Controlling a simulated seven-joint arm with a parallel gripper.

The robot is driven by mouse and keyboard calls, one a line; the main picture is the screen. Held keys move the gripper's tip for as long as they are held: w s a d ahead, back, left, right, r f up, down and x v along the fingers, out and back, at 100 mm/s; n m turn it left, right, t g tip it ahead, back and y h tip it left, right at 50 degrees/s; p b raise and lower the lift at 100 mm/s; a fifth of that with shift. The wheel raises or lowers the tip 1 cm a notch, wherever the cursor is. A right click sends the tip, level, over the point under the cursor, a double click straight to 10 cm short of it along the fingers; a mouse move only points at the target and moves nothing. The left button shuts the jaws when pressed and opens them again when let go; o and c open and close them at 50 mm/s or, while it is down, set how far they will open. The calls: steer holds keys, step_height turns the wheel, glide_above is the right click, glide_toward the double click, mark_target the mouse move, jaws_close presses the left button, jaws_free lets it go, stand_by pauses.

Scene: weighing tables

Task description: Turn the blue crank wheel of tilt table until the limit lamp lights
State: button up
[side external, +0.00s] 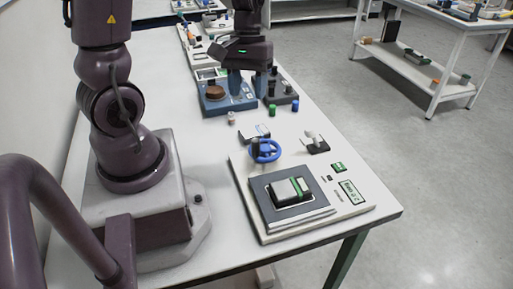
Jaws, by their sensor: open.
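The blue crank wheel (265,151) stands at the back edge of the tilt table's pale base (262,236), near the front of the bench. The tilt table's grey plate (262,204) carries a green and dark block (288,189). A small dark spot (326,178) sits on the base's right part; I cannot tell if it is the limit lamp or whether any lamp is lit. My gripper (248,94) is open, fingers pointing down, over the back of the bench near a blue device, well apart from the wheel. I cannot tell what is between its fingers.
A blue device with a brown disc (215,91) and a dark tray (281,98) stand behind the wheel. Small green (272,110), blue (295,105) and pale (231,117) pieces stand there too. A dark stand with a pale knob (315,143) is right of the wheel.

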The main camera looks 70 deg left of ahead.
step_height(320, 180, down, 3)
steer(key=a+n+h, duration=0.1)
steer(key=a+n, duration=0.1)
steer(key=n, duration=0.3)
glide_toward(253, 156)
steer(key=x, duration=0.7)
steer(key=shift+w+d+f, duration=0.15)
steer(key=shift+d+f, duration=0.05)
steer(key=shift+d, duration=0.35)
steer(key=shift+c, duration=0.4)
jaws_close()
steer(key=shift+s+a+m+g, duration=0.1)
steer(key=shift+a+m+g, duration=0.2)
steer(key=shift+m, duration=0.45)
steer(key=shift+s+a+m+g, duration=0.15)
steer(key=shift+m+g, duration=0.15)
steer(key=shift+m, duration=0.45)
steer(key=shift+o, duration=0.4)
jaws_free()
steer(key=shift+r, duration=0.15)
